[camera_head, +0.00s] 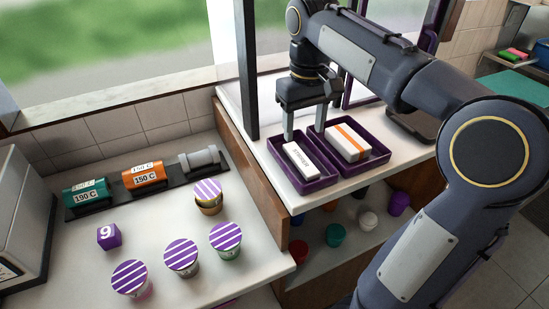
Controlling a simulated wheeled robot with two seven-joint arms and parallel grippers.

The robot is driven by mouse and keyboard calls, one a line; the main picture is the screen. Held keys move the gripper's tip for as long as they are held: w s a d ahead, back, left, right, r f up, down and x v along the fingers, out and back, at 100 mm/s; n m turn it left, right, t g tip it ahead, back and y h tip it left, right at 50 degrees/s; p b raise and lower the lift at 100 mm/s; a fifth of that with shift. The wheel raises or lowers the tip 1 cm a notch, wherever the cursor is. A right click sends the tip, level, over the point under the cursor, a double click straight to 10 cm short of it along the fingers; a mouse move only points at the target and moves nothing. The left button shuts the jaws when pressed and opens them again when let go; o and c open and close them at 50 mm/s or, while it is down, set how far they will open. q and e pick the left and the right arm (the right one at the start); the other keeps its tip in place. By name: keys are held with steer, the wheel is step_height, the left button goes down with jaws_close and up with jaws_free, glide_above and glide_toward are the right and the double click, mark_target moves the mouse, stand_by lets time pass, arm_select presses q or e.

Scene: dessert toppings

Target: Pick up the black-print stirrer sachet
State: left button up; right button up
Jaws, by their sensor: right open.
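The white sachet with black print (301,160) lies in the left of two dark purple trays (321,182) on the raised white counter. A white sachet or box with an orange stripe (347,142) lies in the right tray (379,153). My right gripper (304,130) is pointed down over the trays, open, with its fingers apart near the far end of the black-print sachet. Nothing shows between the fingers. I cannot tell whether a fingertip touches the sachet or the tray. My left gripper is not in view.
A dark rack (110,205) holds teal, orange and grey rolls. A dark window post (247,70) rises close left of my gripper. Coloured cups (335,235) stand on the shelf below.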

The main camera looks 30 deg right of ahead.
mark_target(301, 157)
step_height(301, 157, down, 8)
steer(key=shift+w+r, duration=0.1)
steer(key=shift+r, duration=0.05)
steer(key=c, duration=1)
